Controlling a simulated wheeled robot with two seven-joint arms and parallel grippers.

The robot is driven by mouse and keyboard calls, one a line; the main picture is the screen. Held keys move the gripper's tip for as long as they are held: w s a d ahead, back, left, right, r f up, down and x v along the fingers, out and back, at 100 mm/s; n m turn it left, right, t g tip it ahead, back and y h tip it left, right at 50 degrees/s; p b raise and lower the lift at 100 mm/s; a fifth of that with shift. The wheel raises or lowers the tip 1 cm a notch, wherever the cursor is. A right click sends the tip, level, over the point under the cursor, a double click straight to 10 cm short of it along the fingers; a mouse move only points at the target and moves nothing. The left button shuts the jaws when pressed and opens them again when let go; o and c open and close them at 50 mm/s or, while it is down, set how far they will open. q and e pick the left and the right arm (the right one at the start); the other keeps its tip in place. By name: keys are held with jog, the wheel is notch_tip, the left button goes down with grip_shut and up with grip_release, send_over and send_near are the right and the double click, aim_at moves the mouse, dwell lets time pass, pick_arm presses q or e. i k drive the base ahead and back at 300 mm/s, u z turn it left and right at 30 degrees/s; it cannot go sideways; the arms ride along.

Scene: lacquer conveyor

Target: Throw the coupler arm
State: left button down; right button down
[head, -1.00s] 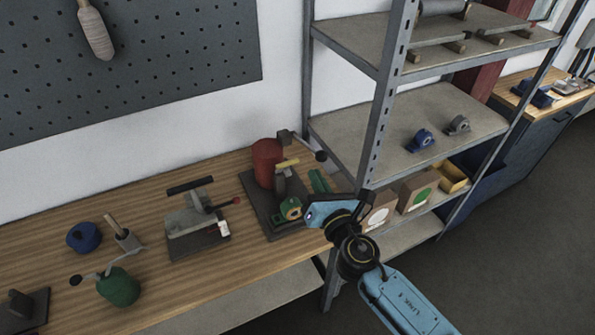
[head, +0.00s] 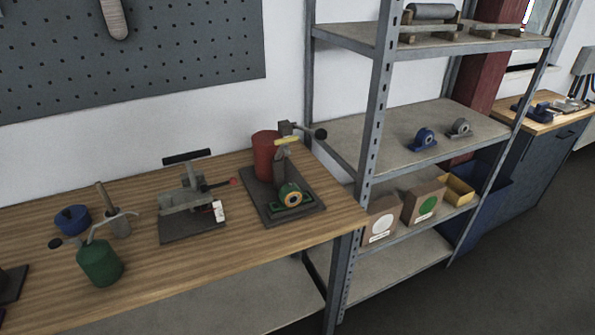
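A press-like device stands on a dark plate (head: 310,211) at the right end of the wooden bench. It has a red cylinder (head: 265,157), a grey head and a short arm ending in a black ball knob (head: 320,133). This arm points right; I cannot tell for sure that it is the coupler arm. A yellow bar (head: 288,141) sits below the head. A green bearing block with a yellowish ring (head: 291,195) rests on the plate in front of the post. Neither of my grippers is in view.
A toggle fixture with a black handle (head: 187,156), red tip and white tag stands mid-bench (head: 150,250). A green can (head: 99,263) and blue pot (head: 72,219) are at left. A metal shelf (head: 420,140) with bearings and boxes (head: 382,219) stands right of the bench.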

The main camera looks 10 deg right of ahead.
aim_at(284, 148)
jog(key=z, duration=0.3)
jog(key=k, duration=0.1)
jog(key=u, duration=1.3)
jog(key=i, duration=0.7)
jog(key=z, duration=0.3)
